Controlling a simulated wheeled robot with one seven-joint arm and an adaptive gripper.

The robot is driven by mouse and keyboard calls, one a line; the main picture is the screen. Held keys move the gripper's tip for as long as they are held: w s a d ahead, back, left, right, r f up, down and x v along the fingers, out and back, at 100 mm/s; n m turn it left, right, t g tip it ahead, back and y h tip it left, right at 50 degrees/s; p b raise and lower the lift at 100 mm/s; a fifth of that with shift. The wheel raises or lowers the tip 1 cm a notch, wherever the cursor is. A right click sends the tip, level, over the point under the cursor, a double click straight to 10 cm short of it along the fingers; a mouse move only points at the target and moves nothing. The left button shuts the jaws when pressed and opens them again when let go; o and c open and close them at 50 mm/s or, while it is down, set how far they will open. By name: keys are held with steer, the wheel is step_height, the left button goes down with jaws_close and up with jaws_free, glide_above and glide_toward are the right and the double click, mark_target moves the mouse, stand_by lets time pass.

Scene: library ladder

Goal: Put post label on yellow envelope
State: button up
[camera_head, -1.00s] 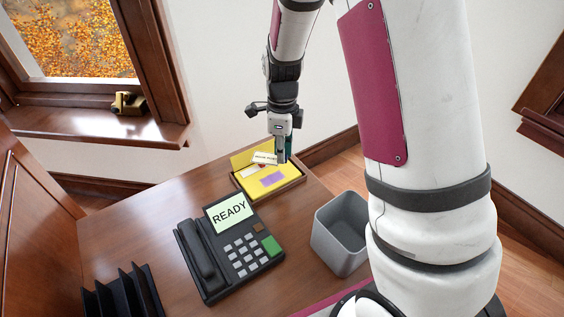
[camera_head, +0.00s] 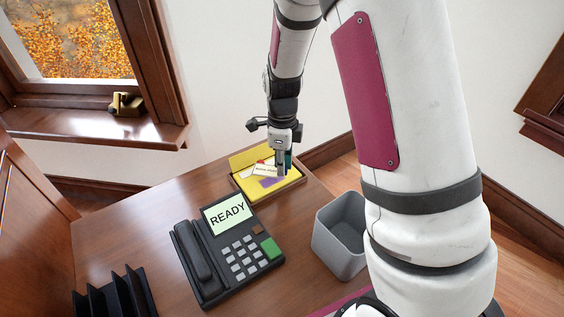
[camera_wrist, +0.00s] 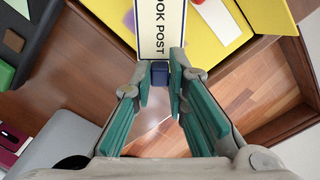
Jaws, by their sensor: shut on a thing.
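My gripper (camera_head: 281,173) is shut on the small blue tab (camera_wrist: 159,73) of a white post label (camera_wrist: 161,30), whose visible print reads "OOK POST". The label also shows in the head view (camera_head: 265,170), in front of the yellow envelope (camera_head: 294,180). The envelope, with its flap raised at the back, lies in a shallow wooden tray at the desk's far end. It also shows in the wrist view (camera_wrist: 210,45). The label covers part of it and of a purple patch (camera_head: 269,183). I cannot tell whether the label touches the envelope.
The wooden tray (camera_wrist: 297,121) has a raised rim around the envelope. A black phone (camera_head: 203,279) reading READY stands left of it. A grey bin (camera_head: 335,248) is at the right. A black file rack (camera_head: 130,295) is at the front left. Bare desk (camera_head: 115,230) lies left of the phone.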

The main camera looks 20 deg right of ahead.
steer(key=o, duration=0.7)
steer(key=shift+o, duration=0.2)
steer(key=shift+r, duration=0.1)
step_height(320, 180, up, 13)
steer(key=p, duration=0.5)
steer(key=shift+r, duration=0.15)
steer(key=s+a+r+n, duration=0.2)
steer(key=s+r+n, duration=0.55)
steer(key=s, duration=0.45)
steer(key=s+a+r+n, duration=0.1)
steer(key=s+r+n, duration=0.6)
steer(key=s+n, duration=1)
steer(key=s, duration=0.5)
steer(key=shift+s+f, duration=0.25)
steer(key=shift+f, duration=0.1)
